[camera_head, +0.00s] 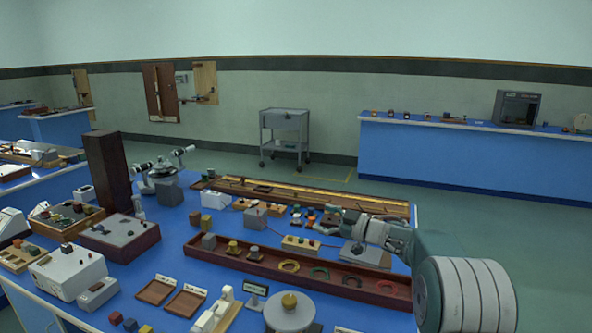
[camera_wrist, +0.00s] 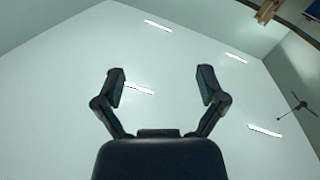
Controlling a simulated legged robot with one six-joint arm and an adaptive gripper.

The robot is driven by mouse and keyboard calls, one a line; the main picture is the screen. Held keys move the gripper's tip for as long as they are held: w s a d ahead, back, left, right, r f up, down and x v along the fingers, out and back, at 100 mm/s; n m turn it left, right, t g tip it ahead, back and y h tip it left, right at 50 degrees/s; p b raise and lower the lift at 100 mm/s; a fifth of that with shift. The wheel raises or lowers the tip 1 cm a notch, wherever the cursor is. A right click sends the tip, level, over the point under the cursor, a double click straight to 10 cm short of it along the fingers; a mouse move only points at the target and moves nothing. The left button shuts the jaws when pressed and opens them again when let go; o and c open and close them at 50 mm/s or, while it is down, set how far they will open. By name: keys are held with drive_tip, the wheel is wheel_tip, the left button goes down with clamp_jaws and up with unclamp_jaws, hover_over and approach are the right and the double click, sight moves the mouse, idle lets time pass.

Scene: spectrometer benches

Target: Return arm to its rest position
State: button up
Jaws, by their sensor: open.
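My gripper (camera_wrist: 160,88) is open and empty in the wrist view, its two dark fingers spread wide apart.
A long dark red tray (camera_head: 222,258) with coloured rings lies below my arm. A wooden rail (camera_head: 330,197) lies behind it. A spectrometer (camera_head: 160,175) and a tall dark block (camera_head: 108,172) stand at the left. A grey trolley (camera_head: 285,130) stands on open floor.

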drive_tip(key=s+d+r+m+t+h, duration=0.1)
drive_tip(key=d+r+m+t+h, duration=0.15)
drive_tip(key=r+h, duration=0.2)
drive_tip(key=s+d+r+m+t+h, duration=0.2)
drive_tip(key=r+m+t+h, duration=0.15)
drive_tip(key=r, duration=0.25)
drive_tip(key=s+d+r+m+h, duration=0.2)
drive_tip(key=s+d+m+h, duration=0.4)
drive_tip(key=s, duration=0.3)
drive_tip(key=s+a+f+m+g, duration=0.1)
drive_tip(key=s+f+g, duration=0.2)
drive_tip(key=s, duration=0.8)
drive_tip(key=s+f+m+g+h, duration=0.1)
drive_tip(key=s+f+g, duration=0.2)
drive_tip(key=s+f, duration=0.4)
drive_tip(key=s+a+f+m+g, duration=0.1)
drive_tip(key=s+f, duration=0.4)
drive_tip(key=s, duration=1)
drive_tip(key=m+g, duration=0.1)
drive_tip(key=g, duration=0.1)
drive_tip(key=shift+s+a+g, duration=0.15)
drive_tip(key=shift+a+g, duration=0.15)
